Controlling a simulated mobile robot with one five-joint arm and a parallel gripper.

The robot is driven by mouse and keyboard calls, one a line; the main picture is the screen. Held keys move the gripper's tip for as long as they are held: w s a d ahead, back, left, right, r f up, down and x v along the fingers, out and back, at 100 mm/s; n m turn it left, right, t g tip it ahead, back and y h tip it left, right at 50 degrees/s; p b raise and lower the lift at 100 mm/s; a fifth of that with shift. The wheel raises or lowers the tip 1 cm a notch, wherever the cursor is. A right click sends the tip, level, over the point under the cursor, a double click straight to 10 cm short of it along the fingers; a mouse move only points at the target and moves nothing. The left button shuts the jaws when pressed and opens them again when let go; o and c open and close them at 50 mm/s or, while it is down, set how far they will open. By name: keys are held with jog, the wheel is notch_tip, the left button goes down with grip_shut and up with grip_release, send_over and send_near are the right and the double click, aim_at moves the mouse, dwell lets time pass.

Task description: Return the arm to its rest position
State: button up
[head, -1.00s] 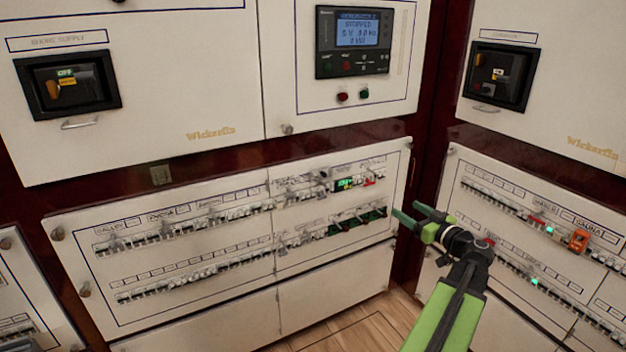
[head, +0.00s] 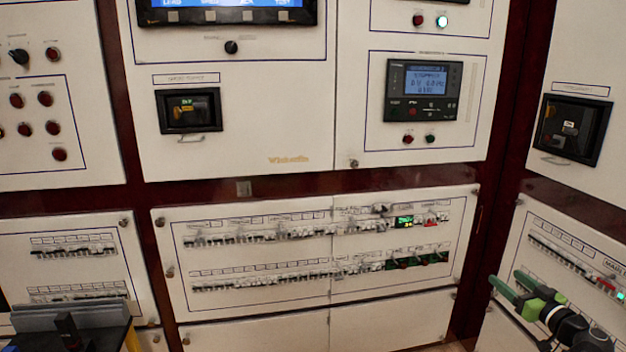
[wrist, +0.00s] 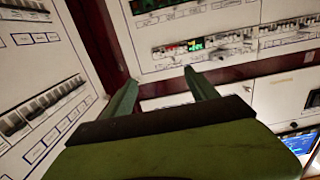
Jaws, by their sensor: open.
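My gripper (head: 515,288) is at the lower right of the head view, with green fingers and a black wrist. Its fingers are apart and nothing is between them. It is in front of the right-hand breaker panel (head: 567,290), and I cannot tell how far off. In the wrist view the two green fingers (wrist: 160,92) point toward the dark red frame between the panels. The rest of my arm is mostly out of the head view.
The middle breaker panel (head: 255,292) has two rows of switches and a green lit display (head: 404,222). A controller (head: 424,90) with a blue screen is above it.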

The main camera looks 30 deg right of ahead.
jog(key=w+a+n+t+y, duration=0.1)
jog(key=w+a+n+y, duration=0.15)
jog(key=w+a, duration=0.6)
jog(key=w+a+n+y, duration=0.2)
jog(key=w+a+y, duration=0.3)
jog(key=w, duration=0.7)
jog(key=w+a+f+n+g+y, duration=0.25)
jog(key=w+a, duration=0.45)
jog(key=a, duration=0.5)
jog(key=w+a+f+n+g+y, duration=0.25)
jog(key=w+a, duration=0.55)
jog(key=a, duration=0.5)
jog(key=a+f+n+g+y, duration=0.1)
jog(key=a+f+n+g, duration=0.2)
jog(key=a, duration=1)
jog(key=a+f+g+y, duration=0.1)
jog(key=a+f+g, duration=0.3)
jog(key=a, duration=0.8)
jog(key=s+a+f+m+g+h, duration=0.1)
jog(key=s+a+f+g+h, duration=0.35)
jog(key=s+a+f, duration=0.4)
jog(key=s+d+f+m+h, duration=0.2)
jog(key=d+m+h, duration=0.2)
jog(key=d+m, duration=0.4)
notch_tip(320, 180, up, 38)
jog(key=p, duration=3.8)
jog(key=shift+a+g, duration=0.35)
jog(key=shift+g, duration=0.1)
